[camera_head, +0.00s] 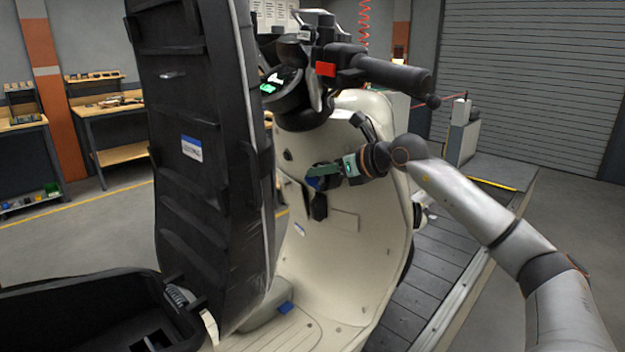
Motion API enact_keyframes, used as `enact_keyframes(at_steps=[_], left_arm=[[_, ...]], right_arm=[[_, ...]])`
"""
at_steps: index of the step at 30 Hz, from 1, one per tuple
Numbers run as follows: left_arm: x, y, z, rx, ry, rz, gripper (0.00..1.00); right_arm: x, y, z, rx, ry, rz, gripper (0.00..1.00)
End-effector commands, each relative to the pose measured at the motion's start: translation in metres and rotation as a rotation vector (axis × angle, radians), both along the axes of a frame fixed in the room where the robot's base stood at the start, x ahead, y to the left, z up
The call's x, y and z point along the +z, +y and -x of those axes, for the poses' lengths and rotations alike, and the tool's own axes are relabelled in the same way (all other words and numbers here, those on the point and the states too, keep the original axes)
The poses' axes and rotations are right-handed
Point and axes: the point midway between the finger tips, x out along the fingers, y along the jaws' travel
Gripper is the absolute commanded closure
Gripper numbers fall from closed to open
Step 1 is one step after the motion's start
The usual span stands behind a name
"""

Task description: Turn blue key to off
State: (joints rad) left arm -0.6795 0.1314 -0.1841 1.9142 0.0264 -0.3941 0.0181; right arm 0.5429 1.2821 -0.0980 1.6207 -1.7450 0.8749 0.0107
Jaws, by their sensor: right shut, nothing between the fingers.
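A cream scooter (350,240) stands in front of me with its seat raised. The blue key (314,183) shows only in part at the inner leg shield, with a dark fob (319,207) hanging below it. My right gripper (322,171) reaches in from the right; its fingers are shut and empty, right at the key. They hide most of the key and its lock, so I cannot tell the key's angle or whether the fingers touch it. My left gripper is not in view.
The raised black seat (190,110) stands close at the left of the key. The handlebar grip (395,73) juts out above my right arm. The open storage bin (90,310) is at lower left. The slat conveyor (430,265) runs beneath the scooter.

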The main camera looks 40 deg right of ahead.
Motion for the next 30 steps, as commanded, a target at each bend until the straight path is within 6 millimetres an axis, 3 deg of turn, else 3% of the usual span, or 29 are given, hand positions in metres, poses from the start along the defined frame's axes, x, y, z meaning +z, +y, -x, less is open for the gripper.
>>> enact_keyframes(at_steps=[30], left_arm=[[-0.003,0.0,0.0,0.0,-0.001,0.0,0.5]], right_arm=[[-0.015,0.002,-0.002,0.002,0.018,-0.001,1.0]])
